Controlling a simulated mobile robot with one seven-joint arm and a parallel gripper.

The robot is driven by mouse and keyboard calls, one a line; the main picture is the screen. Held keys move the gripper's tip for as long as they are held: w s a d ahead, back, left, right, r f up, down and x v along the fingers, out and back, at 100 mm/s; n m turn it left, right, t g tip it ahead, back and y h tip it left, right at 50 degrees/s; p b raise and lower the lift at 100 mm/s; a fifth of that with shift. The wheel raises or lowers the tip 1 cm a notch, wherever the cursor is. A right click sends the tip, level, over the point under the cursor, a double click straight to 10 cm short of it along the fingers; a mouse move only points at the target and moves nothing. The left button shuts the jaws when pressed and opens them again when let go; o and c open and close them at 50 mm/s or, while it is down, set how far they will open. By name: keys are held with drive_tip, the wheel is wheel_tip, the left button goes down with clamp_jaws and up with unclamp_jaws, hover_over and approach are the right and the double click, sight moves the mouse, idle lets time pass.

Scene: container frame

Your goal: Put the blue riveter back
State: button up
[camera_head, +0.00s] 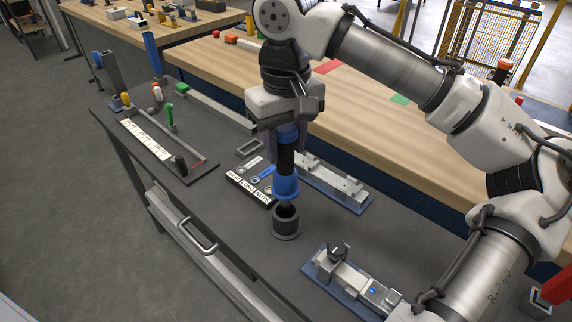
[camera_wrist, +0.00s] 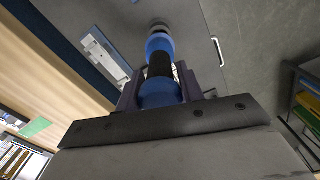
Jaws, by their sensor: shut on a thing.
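The blue riveter (camera_head: 286,186) has blue bands and a black middle, and stands about upright. My gripper (camera_head: 286,145) is shut on its upper part, with a finger on each side. A dark grey round holder (camera_head: 286,226) stands on the dark bench directly under the riveter. The riveter's narrow dark tip is at the holder's mouth; I cannot tell how far it is inside. In the wrist view, the riveter (camera_wrist: 158,44) runs away from between my gripper's fingers (camera_wrist: 160,88), and its far end overlaps a small round grey part.
A labelled block (camera_head: 247,189) stands left of the holder. A fixture (camera_head: 335,188) lies behind right, another fixture (camera_head: 350,280) at front right. A tray with coloured tools (camera_head: 190,165) is at left. The bench (camera_head: 235,240) is clear at the holder's front left.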

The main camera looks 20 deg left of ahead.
sight(286, 169)
drive_tip(key=shift+f, duration=2.9)
drive_tip(key=shift+f, duration=0.35)
drive_tip(key=o, duration=1)
drive_tip(key=shift+r, duration=0.1)
wheel_tip(286, 169, up, 13)
drive_tip(key=shift+f+b, duration=0.1)
drive_tip(key=shift+b, duration=0.3)
